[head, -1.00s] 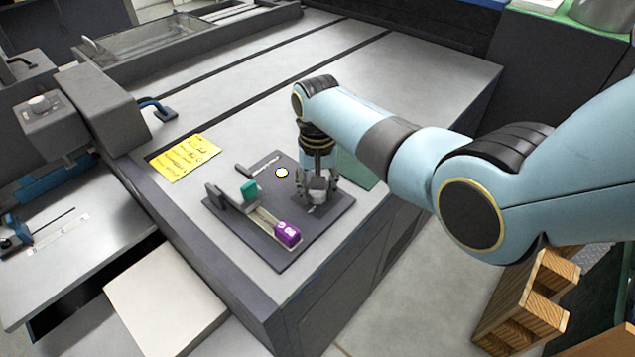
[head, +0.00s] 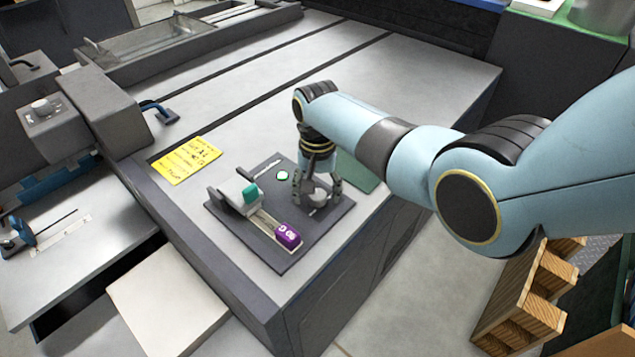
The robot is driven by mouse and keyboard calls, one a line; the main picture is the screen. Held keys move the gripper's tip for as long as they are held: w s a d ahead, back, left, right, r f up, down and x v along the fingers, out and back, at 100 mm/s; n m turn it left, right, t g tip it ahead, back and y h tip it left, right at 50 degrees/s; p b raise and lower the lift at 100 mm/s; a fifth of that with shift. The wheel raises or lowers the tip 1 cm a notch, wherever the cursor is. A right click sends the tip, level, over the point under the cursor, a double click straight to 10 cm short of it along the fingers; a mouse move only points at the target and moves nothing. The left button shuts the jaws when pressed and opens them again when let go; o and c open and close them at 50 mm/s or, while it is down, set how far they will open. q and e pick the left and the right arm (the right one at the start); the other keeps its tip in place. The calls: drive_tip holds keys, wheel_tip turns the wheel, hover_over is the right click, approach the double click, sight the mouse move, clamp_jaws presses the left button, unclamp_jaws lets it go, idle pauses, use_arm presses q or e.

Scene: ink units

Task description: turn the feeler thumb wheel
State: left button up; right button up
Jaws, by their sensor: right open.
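A dark fixture plate (head: 282,252) lies on the grey bench top. A small pale grey round knob (head: 318,199), which looks like the thumb wheel, is on its right part. My right gripper (head: 317,190) points down over the knob, with its fingers open and spread on either side of it. I cannot tell whether a fingertip touches the knob. On the plate's left part, a teal block (head: 250,192) sits by a light grey block (head: 231,191). A round lamp (head: 282,175) shows green-white. My left gripper is out of view.
A yellow note (head: 186,160) lies left of the plate. A green mat (head: 358,172) is partly hidden behind my right arm. The bench top (head: 400,85) beyond is clear. A wooden pallet (head: 525,295) stands on the floor at right.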

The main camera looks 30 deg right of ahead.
sight(317, 194)
wheel_tip(317, 194, up, 12)
idle(0.4)
drive_tip(key=shift+f, duration=0.1)
idle(1.7)
